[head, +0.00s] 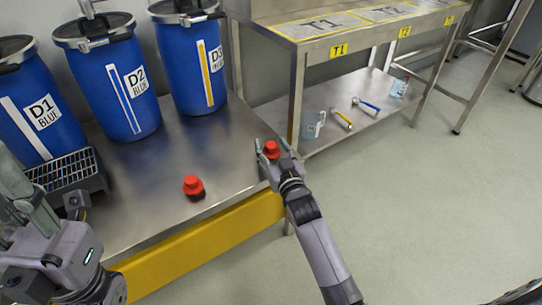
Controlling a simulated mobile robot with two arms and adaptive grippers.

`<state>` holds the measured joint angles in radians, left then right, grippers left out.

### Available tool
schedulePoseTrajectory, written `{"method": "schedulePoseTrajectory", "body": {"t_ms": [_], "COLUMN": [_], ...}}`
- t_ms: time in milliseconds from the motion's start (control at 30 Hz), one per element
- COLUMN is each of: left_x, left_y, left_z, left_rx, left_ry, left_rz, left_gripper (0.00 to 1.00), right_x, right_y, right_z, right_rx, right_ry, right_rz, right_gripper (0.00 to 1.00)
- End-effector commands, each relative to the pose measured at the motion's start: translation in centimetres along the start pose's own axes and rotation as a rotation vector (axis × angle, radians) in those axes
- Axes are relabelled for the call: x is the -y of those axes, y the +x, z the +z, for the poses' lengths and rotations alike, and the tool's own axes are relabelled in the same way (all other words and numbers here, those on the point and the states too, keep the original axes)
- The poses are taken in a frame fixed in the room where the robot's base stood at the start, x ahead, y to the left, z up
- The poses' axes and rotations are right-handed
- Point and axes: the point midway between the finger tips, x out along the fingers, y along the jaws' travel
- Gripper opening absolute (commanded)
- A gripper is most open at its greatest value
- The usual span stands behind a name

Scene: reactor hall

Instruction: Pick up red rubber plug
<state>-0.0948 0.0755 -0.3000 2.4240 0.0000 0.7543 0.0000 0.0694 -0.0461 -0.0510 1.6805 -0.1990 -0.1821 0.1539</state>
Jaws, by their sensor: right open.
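Two red rubber plugs show in the head view. One red plug (193,186) stands upright on the steel table, near its yellow front edge. The other red plug (271,148) is at the table's right end, between the fingers of my right gripper (272,151). That gripper is open around it; I cannot tell whether a finger touches it. The gripper hides part of this plug and the table corner below it. My left arm is at the lower left, and I cannot make out its fingertips clearly.
Blue drums D1 (60,125), D2 (112,85) and one more (185,75) stand at the table's back. A black grated tray (75,172) lies at the left. A steel bench (350,32) with a lower shelf holding a jug (313,124) and tools stands behind right.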

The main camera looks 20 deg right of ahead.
Motion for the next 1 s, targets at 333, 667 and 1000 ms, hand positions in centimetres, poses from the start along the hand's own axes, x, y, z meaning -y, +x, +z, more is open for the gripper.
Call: {"method": "schedulePoseTrajectory", "body": {"t_ms": [333,667,1000], "left_x": [-0.03,-0.04,-0.04], "left_y": [0.22,0.20,0.19], "left_z": [-0.02,-0.01,0.00], "left_rx": [-0.009,-0.009,-0.008], "left_ry": [0.001,0.001,0.000], "left_rz": [0.004,0.004,0.004], "left_gripper": [0.29,0.29,0.29], "right_x": [-0.04,-0.04,-0.04], "right_y": [0.56,0.54,0.54], "right_z": [-0.01,0.00,0.01], "right_rx": [0.002,0.002,0.002], "right_ry": [0.000,0.000,0.000], "right_rz": [0.000,0.001,0.001], "right_gripper": [0.48,0.26,0.03]}}
